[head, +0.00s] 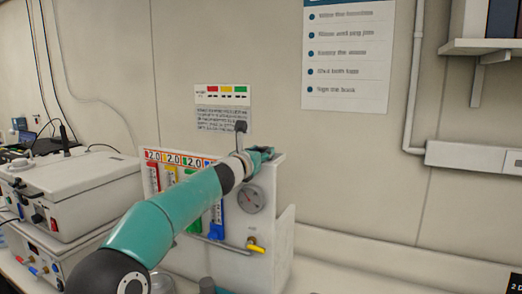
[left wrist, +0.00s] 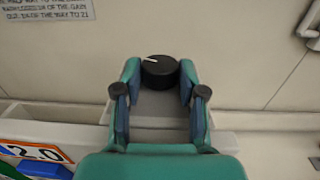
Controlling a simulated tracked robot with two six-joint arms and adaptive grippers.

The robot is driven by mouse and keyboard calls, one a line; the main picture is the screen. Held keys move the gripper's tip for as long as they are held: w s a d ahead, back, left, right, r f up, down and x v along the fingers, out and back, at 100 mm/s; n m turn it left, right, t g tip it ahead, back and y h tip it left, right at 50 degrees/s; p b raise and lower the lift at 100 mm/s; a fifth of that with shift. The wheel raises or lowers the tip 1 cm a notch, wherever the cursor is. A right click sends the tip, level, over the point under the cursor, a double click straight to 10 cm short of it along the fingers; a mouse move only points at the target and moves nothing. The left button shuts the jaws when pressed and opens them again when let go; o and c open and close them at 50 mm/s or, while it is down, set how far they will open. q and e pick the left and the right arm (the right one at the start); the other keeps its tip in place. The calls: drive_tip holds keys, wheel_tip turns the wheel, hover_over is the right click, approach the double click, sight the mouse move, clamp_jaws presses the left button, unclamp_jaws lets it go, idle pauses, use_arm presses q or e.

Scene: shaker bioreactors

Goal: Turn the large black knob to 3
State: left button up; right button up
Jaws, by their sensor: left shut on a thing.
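The large black knob (left wrist: 160,73) shows in the left wrist view, on top of a pale grey surface. It is round, and a short white pointer mark on it points to the upper left. My left gripper (left wrist: 159,80) has one teal finger on each side of the knob and is shut on it. In the head view my left gripper (head: 262,154) is at the top of the white flow-meter panel (head: 277,198), and the knob is hidden there. I see no number scale around the knob. My right gripper is not in view.
The panel carries coloured flow meters (head: 219,217), a round gauge (head: 250,199) and a yellow-handled valve (head: 255,246). White instrument boxes (head: 82,190) stand at the left. A notice (head: 225,119) is on the wall behind.

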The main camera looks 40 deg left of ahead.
use_arm(q)
drive_tip(key=m+h, duration=0.2)
drive_tip(key=h, duration=0.1)
drive_tip(key=shift+s+a+r+t+b, duration=0.2)
drive_tip(key=shift+a+t+b, duration=0.1)
drive_tip(key=shift+a+t, duration=0.1)
drive_tip(key=m+h+p, duration=0.1)
drive_tip(key=h, duration=0.1)
drive_tip(key=shift+w+m+h, duration=0.15)
drive_tip(key=shift+m+h, duration=0.15)
drive_tip(key=shift+f, duration=0.15)
drive_tip(key=shift+d, duration=0.1)
drive_tip(key=o, duration=1.1)
drive_tip(key=s, duration=1.2)
drive_tip(key=shift+f, duration=0.1)
